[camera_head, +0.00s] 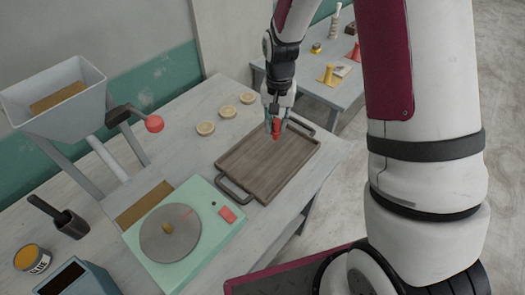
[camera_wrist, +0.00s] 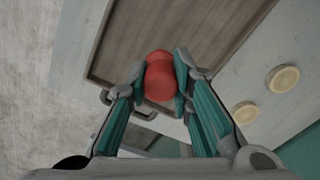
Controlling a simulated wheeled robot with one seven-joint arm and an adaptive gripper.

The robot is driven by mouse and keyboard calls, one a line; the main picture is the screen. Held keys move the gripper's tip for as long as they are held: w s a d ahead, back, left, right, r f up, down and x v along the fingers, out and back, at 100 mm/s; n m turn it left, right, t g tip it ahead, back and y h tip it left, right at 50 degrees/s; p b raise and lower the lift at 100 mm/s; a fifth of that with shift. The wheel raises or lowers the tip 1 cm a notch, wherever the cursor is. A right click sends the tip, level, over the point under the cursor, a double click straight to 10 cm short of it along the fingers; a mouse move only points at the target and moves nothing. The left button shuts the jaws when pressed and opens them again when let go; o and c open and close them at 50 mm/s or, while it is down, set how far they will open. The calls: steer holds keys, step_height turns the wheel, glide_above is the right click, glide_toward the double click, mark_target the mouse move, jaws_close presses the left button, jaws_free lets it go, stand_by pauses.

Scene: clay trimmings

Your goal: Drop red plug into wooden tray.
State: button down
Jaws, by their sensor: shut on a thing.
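The red plug (camera_head: 276,128) is a small red piece held between the fingers of my gripper (camera_head: 275,120). In the wrist view the red plug (camera_wrist: 160,76) sits between both fingertips of my gripper (camera_wrist: 160,78), which are shut on it. The wooden tray (camera_head: 262,168) is a flat brown tray with dark handles, lying on the pale table. The plug is over the far right part of the tray in the head view; I cannot tell the exact gap beneath it. The wooden tray (camera_wrist: 130,35) also shows behind the plug in the wrist view.
A mint-green turntable device (camera_head: 190,260) stands beside the tray's near left end. Several round pale discs (camera_head: 206,128) lie behind the tray. A grey hopper with a red-knobbed crank (camera_head: 62,105) stands at the left. A second table (camera_head: 345,92) with small items is at the back.

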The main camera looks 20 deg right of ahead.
mark_target(276, 138)
steer(key=shift+f+b, duration=0.7)
steer(key=shift+f, duration=2)
steer(key=c, duration=1.3)
jaws_free()
steer(key=shift+c, duration=0.2)
steer(key=shift+r, duration=0.15)
step_height(276, 138, up, 12)
steer(key=shift+f, duration=0.1)
